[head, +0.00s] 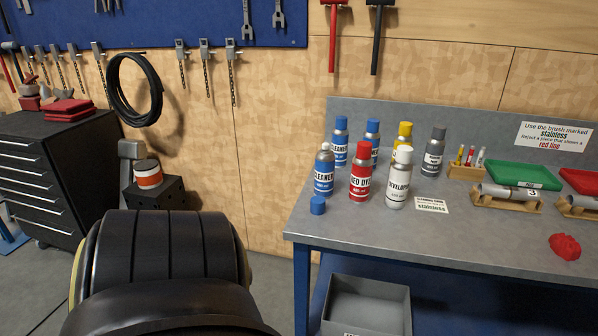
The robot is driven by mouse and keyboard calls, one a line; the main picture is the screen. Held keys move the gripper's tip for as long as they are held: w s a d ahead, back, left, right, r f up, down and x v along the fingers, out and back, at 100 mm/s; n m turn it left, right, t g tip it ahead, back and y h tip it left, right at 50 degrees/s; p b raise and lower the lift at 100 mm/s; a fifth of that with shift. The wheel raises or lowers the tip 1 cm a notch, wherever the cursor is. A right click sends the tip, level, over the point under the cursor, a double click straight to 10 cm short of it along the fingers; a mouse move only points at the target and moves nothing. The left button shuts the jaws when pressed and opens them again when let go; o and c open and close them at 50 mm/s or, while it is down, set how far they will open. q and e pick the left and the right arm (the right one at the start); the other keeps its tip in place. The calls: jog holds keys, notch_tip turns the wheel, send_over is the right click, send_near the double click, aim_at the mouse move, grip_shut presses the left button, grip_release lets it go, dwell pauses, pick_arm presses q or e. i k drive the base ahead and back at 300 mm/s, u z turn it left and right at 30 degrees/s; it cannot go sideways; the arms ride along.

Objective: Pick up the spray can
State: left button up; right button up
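Several spray cans stand upright in a group on the grey bench. At the front are a blue-labelled cleaner can (324,173) with its nozzle bare, a red dye can (360,173) with a red cap, and a white developer can (398,180) with a white cap. Behind are two blue-capped cans (341,143) (373,142), a yellow-capped can (403,140) partly hidden by the developer can, and a dark grey can (433,153). A loose blue cap (317,206) lies at the bench's left edge. Neither gripper is in view.
Right of the cans, the bench (460,235) holds a printed card (432,205), a small wooden holder (465,172), a green tray (523,175), metal tubes on wooden cradles (508,196) and a red crumpled cloth (565,246). A grey bin (366,305) sits below. The bench's front middle is clear.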

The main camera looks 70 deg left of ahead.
aim_at(324, 159)
jog(key=u, duration=1.3)
jog(key=i, duration=0.1)
